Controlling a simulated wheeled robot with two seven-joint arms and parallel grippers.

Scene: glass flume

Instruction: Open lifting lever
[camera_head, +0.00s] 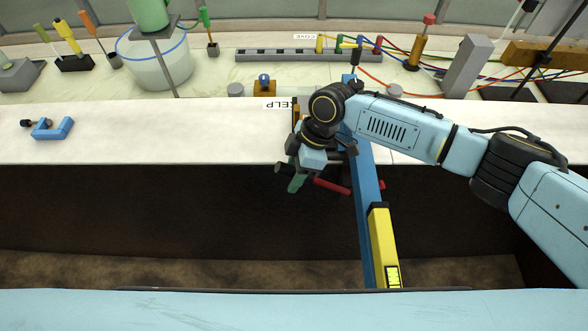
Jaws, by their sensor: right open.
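My right arm comes in from the right, and its gripper (318,170) points down over the front edge of the bench. The right gripper is open, with its fingers partly hidden by its own body. A red bar (331,186) shows just below the gripper, and I cannot tell whether they touch. A green piece (297,183) with a dark knob (282,168) is just left of the gripper. A long blue beam (369,190) runs toward me past the gripper's right side, with a yellow block (383,245) on its near end. Which part is the lifting lever is not clear. My left gripper is not in view.
The white bench (140,135) spans the view, with a dark recess in front. A blue clamp-like piece (50,129) lies at left. A clear beaker (155,62) stands behind. A dark socket strip (300,55) and coloured cables (400,52) are at the back. The bench's left middle is free.

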